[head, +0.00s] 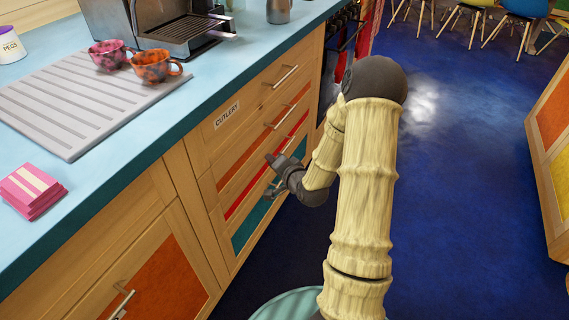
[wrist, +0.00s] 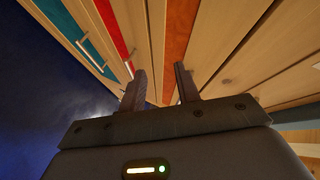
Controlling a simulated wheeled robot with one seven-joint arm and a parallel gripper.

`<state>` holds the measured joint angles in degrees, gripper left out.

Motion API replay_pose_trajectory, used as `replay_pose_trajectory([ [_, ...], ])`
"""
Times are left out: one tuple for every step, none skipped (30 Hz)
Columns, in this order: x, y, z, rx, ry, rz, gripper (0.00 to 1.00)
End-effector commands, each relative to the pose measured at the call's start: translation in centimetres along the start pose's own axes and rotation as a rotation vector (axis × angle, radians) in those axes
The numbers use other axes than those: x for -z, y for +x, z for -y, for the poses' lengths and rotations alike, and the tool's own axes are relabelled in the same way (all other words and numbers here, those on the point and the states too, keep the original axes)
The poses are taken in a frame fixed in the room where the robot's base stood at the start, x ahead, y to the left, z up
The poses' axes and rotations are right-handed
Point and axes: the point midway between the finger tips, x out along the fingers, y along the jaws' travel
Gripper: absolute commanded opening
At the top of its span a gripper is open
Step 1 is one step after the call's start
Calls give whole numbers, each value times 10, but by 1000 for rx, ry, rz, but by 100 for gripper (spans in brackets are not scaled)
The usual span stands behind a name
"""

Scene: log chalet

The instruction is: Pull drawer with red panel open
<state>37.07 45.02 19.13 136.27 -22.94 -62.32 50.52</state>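The drawer with the red panel (head: 237,205) is third down in the wooden stack under the counter, and it looks shut. In the wrist view its red panel (wrist: 113,28) runs down at the upper left, with a slim metal handle (wrist: 130,66) beside the left finger. My gripper (head: 271,173) is in front of the red and teal drawers and hides part of the fronts. In the wrist view its two fingers (wrist: 161,88) stand apart with nothing seen between them. Whether a finger touches the handle cannot be told.
The orange-panel drawer (head: 235,157) is above and the teal-panel drawer (head: 242,234) below, both with bar handles. A drawer labelled cutlery (head: 227,115) tops the stack. The blue counter (head: 150,145) holds cups, a drainer and a coffee machine. The blue floor (head: 450,180) at right is open.

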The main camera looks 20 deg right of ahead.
Motion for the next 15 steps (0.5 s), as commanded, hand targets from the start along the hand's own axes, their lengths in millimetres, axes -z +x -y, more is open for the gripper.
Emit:
replay_pose_trajectory([
  [-6, 11, -26, 29, 49, -22, 32],
  [-6, 15, -34, 49, 78, -36, 32],
  [-6, 19, -43, 75, 115, -55, 32],
  [-6, 22, -50, 97, 144, -68, 32],
  [-6, 25, -57, 119, 172, -82, 32],
  [-6, 28, -67, 146, 211, -101, 32],
  [-5, 30, -74, 167, 241, -115, 32],
  [-5, 32, -82, 190, 269, -130, 32],
  [-4, 35, -91, 219, 309, -148, 32],
  [-3, 37, -99, 242, 338, -164, 32],
  [-3, 38, -107, 265, 367, -179, 32],
  [-2, 40, -117, 297, 406, -198, 32],
  [-1, 41, -124, 320, 435, -214, 32],
  [0, 42, -131, 343, 463, -228, 32],
  [2, 42, -140, 373, 498, -246, 32],
])
